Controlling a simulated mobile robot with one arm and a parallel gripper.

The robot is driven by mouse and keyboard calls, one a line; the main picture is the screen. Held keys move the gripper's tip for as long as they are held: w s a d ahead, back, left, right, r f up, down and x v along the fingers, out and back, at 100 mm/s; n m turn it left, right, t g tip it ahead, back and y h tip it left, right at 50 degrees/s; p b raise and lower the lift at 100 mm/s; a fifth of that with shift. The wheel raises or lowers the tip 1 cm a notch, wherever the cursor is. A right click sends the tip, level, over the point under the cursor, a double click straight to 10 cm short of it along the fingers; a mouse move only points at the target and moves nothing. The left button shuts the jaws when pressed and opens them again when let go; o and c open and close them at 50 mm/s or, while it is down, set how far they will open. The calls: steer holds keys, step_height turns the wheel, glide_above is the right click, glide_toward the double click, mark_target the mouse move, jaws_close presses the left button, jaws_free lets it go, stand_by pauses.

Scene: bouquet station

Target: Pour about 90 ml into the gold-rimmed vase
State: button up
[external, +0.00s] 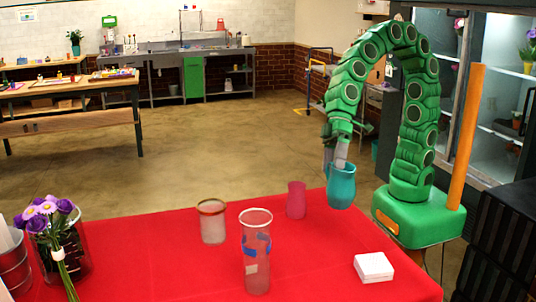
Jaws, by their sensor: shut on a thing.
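My gripper (339,162) is shut on a teal vessel (342,188) at the back right edge of the red table. The vessel looks upright, and its contents are hidden. I cannot tell for sure whether its base is clear of the cloth. A short, frosted vase with a gold-brown rim (212,223) stands upright on the table, to the left of my gripper and apart from it. The level inside this vase cannot be made out.
A tall clear vase (257,272) with blue marks stands in front, right of the gold-rimmed vase. A pink vase (296,200) stands between that vase and the teal vessel. A white block (374,267) lies front right. Purple flowers (50,212) stand far left. The red cloth (150,262) is clear mid-left.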

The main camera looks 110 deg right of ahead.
steer(key=w+d+f+n+g, duration=0.1)
steer(key=w+d+f, duration=0.4)
steer(key=w+d, duration=0.65)
steer(key=w+d+f, duration=0.4)
steer(key=w+d, duration=0.6)
steer(key=d, duration=0.2)
steer(key=w+d, duration=0.6)
steer(key=w, duration=0.4)
steer(key=w+a+f+n+g, duration=0.1)
steer(key=w+a+n, duration=0.1)
steer(key=w, duration=0.5)
steer(key=shift+w+a+y, duration=0.25)
steer(key=shift+a+y, duration=0.05)
steer(key=shift+a, duration=0.5)
steer(key=shift+f, duration=0.15)
steer(key=shift+a, duration=0.1)
